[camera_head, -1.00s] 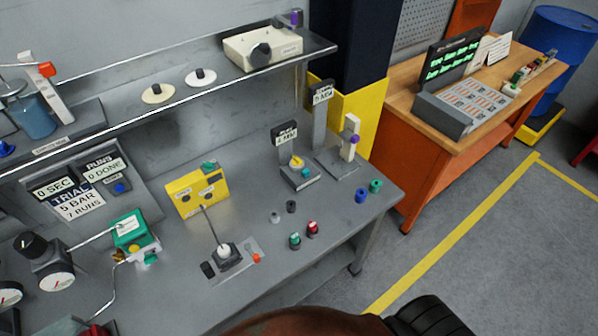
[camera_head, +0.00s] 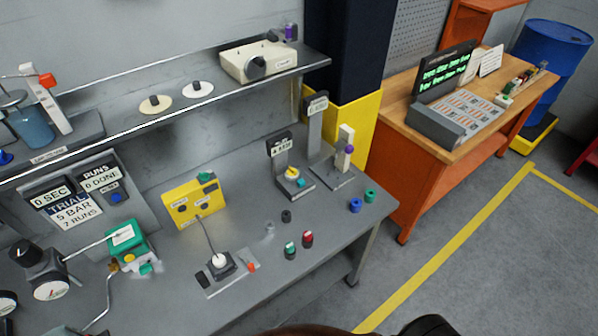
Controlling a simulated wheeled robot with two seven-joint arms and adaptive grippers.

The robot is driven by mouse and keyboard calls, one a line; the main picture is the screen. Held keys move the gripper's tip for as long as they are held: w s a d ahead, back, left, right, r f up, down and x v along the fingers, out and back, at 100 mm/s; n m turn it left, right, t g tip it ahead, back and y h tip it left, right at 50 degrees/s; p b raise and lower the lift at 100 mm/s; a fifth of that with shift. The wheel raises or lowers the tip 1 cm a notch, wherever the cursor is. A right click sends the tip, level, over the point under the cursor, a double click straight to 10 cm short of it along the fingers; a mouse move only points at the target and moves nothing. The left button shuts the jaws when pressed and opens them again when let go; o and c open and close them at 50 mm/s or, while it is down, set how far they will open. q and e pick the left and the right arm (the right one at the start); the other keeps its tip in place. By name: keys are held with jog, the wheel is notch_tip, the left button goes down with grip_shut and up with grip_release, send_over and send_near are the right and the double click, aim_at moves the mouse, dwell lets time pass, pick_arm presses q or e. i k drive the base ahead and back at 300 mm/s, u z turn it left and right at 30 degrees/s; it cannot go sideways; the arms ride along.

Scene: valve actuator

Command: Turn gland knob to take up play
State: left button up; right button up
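A green actuator box (camera_head: 125,238) with a yellow knob (camera_head: 129,258) and brass fittings under it stands at the left of the grey bench (camera_head: 330,232). To its right, a black block with a white round top (camera_head: 219,260) sits on a grey plate, with a thin rod rising from it. A small orange-red knob (camera_head: 252,267) is on the plate's right side. I cannot tell which of these is the gland knob. A yellow box (camera_head: 194,200) with a green top piece stands behind. Neither gripper is in view.
A black regulator with a gauge (camera_head: 51,290) is at the left. Small green, red and blue knobs (camera_head: 355,205) stand near the bench's right edge. Two small stands with labels (camera_head: 293,183) are behind them. A shelf (camera_head: 187,107) overhangs the back. An orange workbench (camera_head: 400,160) is at right.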

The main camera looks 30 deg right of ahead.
aim_at(292, 171)
jog(key=k, duration=0.4)
jog(key=z, duration=1.1)
jog(key=i, duration=0.6)
jog(key=u, duration=1.05)
